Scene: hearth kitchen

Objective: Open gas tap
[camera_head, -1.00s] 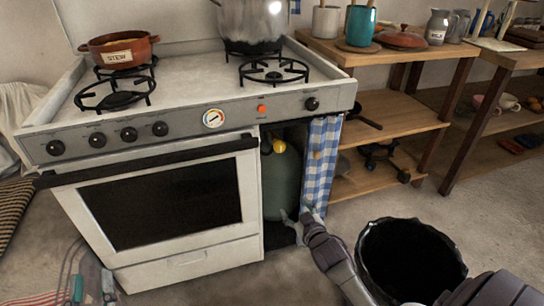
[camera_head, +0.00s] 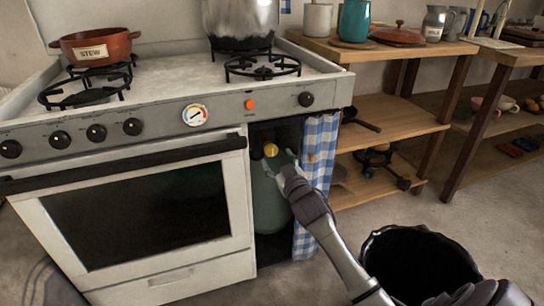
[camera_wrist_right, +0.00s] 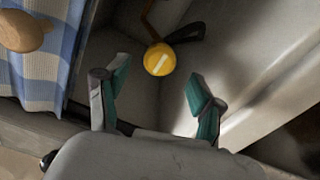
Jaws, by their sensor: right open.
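The gas tap is a round yellow knob (camera_head: 271,150) with a pale bar across it, in the cabinet opening right of the oven. It also shows in the right wrist view as a yellow knob (camera_wrist_right: 159,59) with a dark fitting beside it. The green gas bottle (camera_head: 270,200) stands below it. My right gripper (camera_head: 283,160) reaches into the opening beside the tap. In the wrist view its two fingers (camera_wrist_right: 155,88) are apart, with the knob beyond them and between their lines, not touched. My left gripper is not in view.
A blue-checked curtain (camera_head: 318,165) hangs at the right of the opening, close to my arm. The stove (camera_head: 150,200) bounds the left. A wooden shelf (camera_head: 395,122) stands at the right. A black bin (camera_head: 418,268) stands on the floor near my arm.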

